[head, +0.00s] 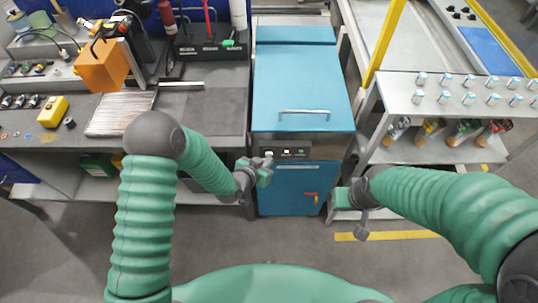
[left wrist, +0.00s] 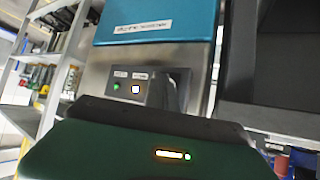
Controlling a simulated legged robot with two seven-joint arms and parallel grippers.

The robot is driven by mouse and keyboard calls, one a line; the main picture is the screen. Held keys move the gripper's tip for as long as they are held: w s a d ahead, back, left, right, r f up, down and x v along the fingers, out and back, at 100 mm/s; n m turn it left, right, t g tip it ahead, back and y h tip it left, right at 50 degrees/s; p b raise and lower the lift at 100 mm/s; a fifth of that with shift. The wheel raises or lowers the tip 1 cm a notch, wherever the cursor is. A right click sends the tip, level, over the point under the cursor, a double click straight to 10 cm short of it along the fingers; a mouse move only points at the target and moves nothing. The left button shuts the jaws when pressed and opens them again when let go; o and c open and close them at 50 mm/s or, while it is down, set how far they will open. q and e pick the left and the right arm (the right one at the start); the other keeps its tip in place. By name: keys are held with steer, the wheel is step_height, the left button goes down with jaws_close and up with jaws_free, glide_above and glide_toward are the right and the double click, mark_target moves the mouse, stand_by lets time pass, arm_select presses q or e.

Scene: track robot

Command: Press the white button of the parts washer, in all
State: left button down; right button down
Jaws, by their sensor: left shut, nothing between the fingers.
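The parts washer (head: 300,80) is a blue cabinet in the middle of the head view, with a dark control panel under its lid. The white button (head: 287,152) is lit on that panel; it also shows lit in the left wrist view (left wrist: 136,88), beside a green light (left wrist: 116,87). My left gripper (head: 268,160) is shut and empty at the left part of the panel. In the left wrist view its finger (left wrist: 168,92) is just right of the button; I cannot tell the depth gap. My right gripper (head: 343,197) is right of the washer's lower door, its fingers unclear.
A workbench (head: 215,110) with tools stands close on the left. A metal rack (head: 455,85) with small bottles is on the right. The lid's handle (head: 304,112) sticks out above the panel, and a red-handled valve (head: 312,196) is on the lower door.

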arm_select(q)
steer(key=shift+s, duration=0.65)
steer(key=s, duration=0.5)
stand_by(0.7)
